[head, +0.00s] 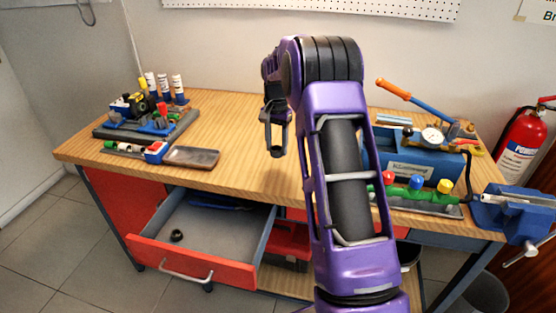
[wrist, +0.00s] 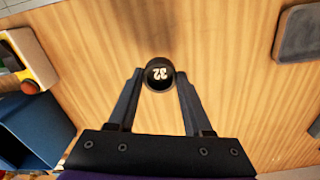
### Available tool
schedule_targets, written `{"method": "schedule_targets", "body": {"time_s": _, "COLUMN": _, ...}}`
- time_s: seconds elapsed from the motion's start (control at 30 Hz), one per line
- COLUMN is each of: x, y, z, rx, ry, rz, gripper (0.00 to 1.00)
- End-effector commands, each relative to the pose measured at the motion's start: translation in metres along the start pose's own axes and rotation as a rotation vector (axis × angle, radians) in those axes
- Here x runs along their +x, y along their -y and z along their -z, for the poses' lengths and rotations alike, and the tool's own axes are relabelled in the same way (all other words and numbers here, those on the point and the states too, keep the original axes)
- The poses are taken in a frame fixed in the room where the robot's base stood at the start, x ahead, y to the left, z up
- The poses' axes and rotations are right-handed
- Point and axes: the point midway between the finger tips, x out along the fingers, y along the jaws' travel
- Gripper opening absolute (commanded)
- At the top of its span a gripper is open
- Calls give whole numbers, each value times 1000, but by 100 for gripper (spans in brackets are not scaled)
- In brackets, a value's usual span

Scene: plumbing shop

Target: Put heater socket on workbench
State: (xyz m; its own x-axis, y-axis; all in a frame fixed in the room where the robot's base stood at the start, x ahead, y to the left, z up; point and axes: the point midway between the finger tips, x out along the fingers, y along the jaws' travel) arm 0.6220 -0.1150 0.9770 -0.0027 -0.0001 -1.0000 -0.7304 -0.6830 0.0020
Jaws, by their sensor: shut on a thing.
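The heater socket (wrist: 159,72), a small round black piece marked "32", sits between the fingertips of my gripper (wrist: 159,80) in the wrist view. The fingers are shut on it from both sides. In the head view my gripper (head: 276,148) points down over the middle of the wooden workbench (head: 235,130). The socket cannot be made out clearly there. The bench top also fills most of the wrist view (wrist: 235,90). I cannot tell whether the socket touches the wood.
An open drawer (head: 205,262) holds a small black round piece (head: 177,236). A grey tray (head: 192,157) and tools stand at the left. A blue box (head: 425,168), coloured-knob fittings (head: 416,184) and a vise (head: 515,212) stand at the right. The bench middle is clear.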

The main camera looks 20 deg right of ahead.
Motion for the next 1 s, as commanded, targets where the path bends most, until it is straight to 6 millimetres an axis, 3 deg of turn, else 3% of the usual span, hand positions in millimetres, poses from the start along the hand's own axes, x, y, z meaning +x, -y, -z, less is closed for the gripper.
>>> {"method": "schedule_targets", "body": {"time_s": 0.17, "x": 14, "y": 0, "z": 0, "rx": 0, "ry": -1, "rz": 1, "gripper": 0}}
{"method": "schedule_targets", "body": {"time_s": 0.47, "x": 57, "y": 0, "z": 0, "rx": -1, "ry": 0, "rz": 0, "gripper": 0}}
{"method": "schedule_targets", "body": {"time_s": 0.87, "x": 64, "y": 0, "z": 0, "rx": -2, "ry": -2, "rz": 1, "gripper": 0}}
{"method": "schedule_targets", "body": {"time_s": 0.9, "x": 62, "y": 0, "z": 0, "rx": -2, "ry": -2, "rz": 1, "gripper": 57}}
{"method": "schedule_targets", "body": {"time_s": 1.0, "x": 62, "y": 0, "z": 0, "rx": -2, "ry": -2, "rz": 1, "gripper": 75}}
